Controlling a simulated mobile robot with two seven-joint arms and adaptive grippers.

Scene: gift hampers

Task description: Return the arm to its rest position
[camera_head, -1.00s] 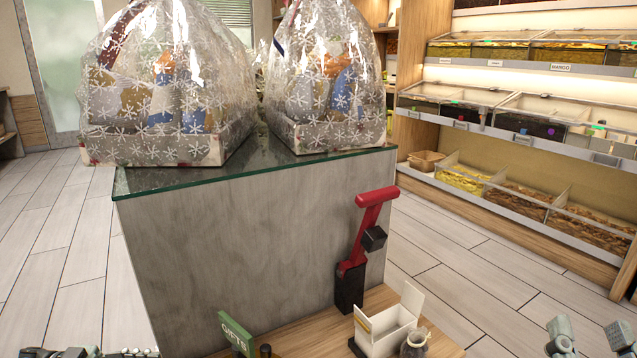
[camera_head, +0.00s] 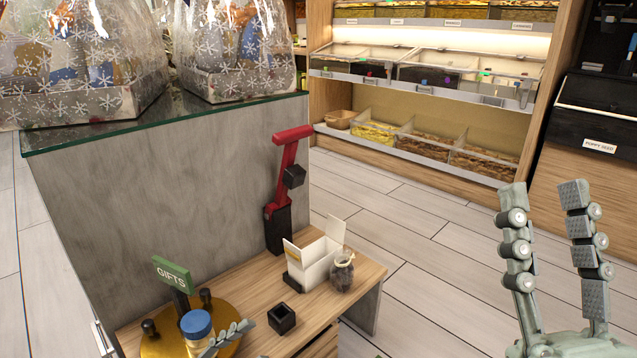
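My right gripper (camera_head: 543,200) is at the lower right. Its two fingers point up and stand apart, with nothing between them. It is over the floor, apart from the wooden table.
A wooden table (camera_head: 345,290) holds an open white box (camera_head: 318,258), a small sack (camera_head: 341,274), a black cup (camera_head: 282,318), a green GIFTS sign (camera_head: 172,273) and a round gold tray (camera_head: 160,346). A red-handled device (camera_head: 285,180) stands behind. Wrapped hampers (camera_head: 235,50) stand on the glass-topped counter (camera_head: 150,125).

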